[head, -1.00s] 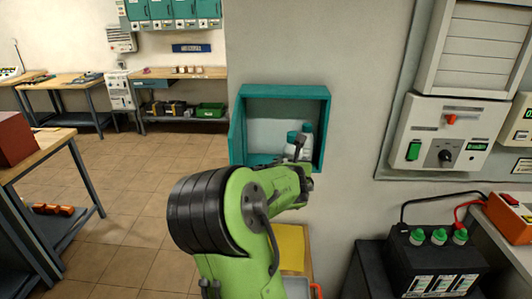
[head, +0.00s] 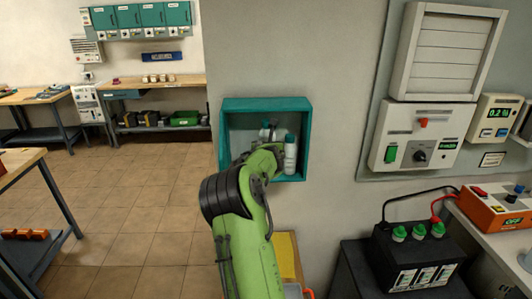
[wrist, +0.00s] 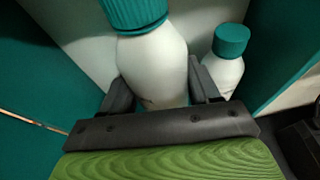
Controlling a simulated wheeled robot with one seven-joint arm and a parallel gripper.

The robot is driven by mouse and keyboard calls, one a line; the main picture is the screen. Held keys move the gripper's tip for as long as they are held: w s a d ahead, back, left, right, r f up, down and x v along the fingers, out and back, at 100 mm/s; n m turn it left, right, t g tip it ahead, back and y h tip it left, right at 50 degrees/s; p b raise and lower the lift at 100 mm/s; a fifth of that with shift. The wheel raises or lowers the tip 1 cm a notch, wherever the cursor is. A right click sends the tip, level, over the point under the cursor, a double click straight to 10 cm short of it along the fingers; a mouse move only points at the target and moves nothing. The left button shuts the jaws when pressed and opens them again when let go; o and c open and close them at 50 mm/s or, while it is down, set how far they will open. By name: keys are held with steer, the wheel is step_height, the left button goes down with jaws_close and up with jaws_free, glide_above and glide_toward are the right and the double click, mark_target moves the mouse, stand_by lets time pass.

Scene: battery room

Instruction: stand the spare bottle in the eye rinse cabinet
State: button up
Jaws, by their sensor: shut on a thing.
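The eye rinse cabinet (head: 304,140) is a teal open-fronted box on the wall with a pale back. My gripper (head: 268,150) reaches inside it. In the wrist view its two dark fingers (wrist: 162,88) are shut on the sides of a white bottle (wrist: 153,62) with a ribbed teal cap. In the head view my gripper mostly hides this bottle. A second white bottle (head: 290,155) with a teal cap stands upright at the cabinet's right side; it also shows in the wrist view (wrist: 225,73), right of the held bottle and apart from it. The held bottle's base is hidden.
The cabinet's walls are close around my gripper. A control panel (head: 420,138) with a louvred vent (head: 450,50) is on the wall to the right. Below it is a black battery (head: 418,262) with green caps and cables. Tiled floor (head: 140,205) is open at left.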

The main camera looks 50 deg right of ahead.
mark_target(267, 139)
steer(key=w+d+f, duration=0.1)
steer(key=f, duration=0.1)
steer(key=w+d+f+p, duration=0.1)
steer(key=f, duration=0.1)
steer(key=w+d+f+p, duration=0.1)
steer(key=f, duration=0.1)
steer(key=shift+d+f, duration=0.1)
steer(key=shift+f, duration=0.3)
steer(key=shift+f+b, duration=0.15)
steer(key=shift+b, duration=0.15)
steer(key=o, duration=1)
steer(key=shift+f, duration=0.1)
